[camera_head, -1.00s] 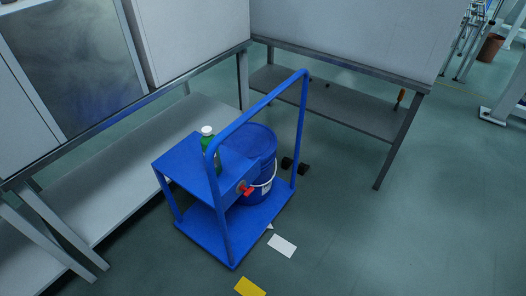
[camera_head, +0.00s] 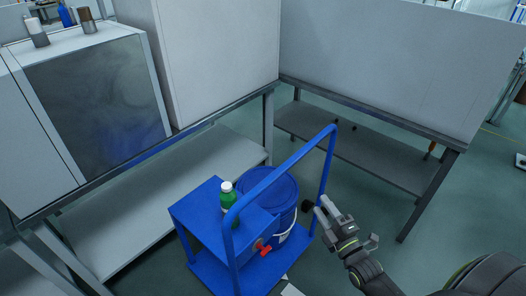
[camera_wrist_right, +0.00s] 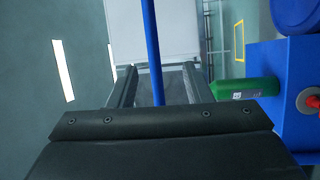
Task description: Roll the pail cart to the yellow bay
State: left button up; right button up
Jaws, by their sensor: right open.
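The blue pail cart (camera_head: 203,212) stands on the floor in the head view, its tall handle frame (camera_head: 292,163) rising on the right. A blue pail (camera_head: 280,192) sits on it behind the upper shelf. My right gripper (camera_head: 326,204) is open and empty, beside the frame's right upright in the head view. In the right wrist view, a blue bar (camera_wrist_right: 152,45) runs between the open fingers (camera_wrist_right: 160,82); contact cannot be told. A yellow floor outline (camera_wrist_right: 239,41) shows in the right wrist view. My left gripper is out of view.
A green bottle (camera_head: 230,212) with a white cap stands on the cart's shelf, near a red tap (camera_head: 264,250). A grey bench (camera_head: 170,185) lines the left, and another table with a lower shelf (camera_head: 355,160) stands behind. Open floor (camera_head: 455,220) lies to the right.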

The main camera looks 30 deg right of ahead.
aim_at(292, 161)
jog(key=w+r, duration=0.1)
jog(key=w, duration=0.4)
jog(key=w+r, duration=0.2)
jog(key=w, duration=0.4)
jog(key=w+r+p, duration=0.1)
jog(key=w, duration=0.5)
jog(key=shift+w+a+r, duration=0.15)
jog(key=shift+a, duration=0.1)
grip_shut()
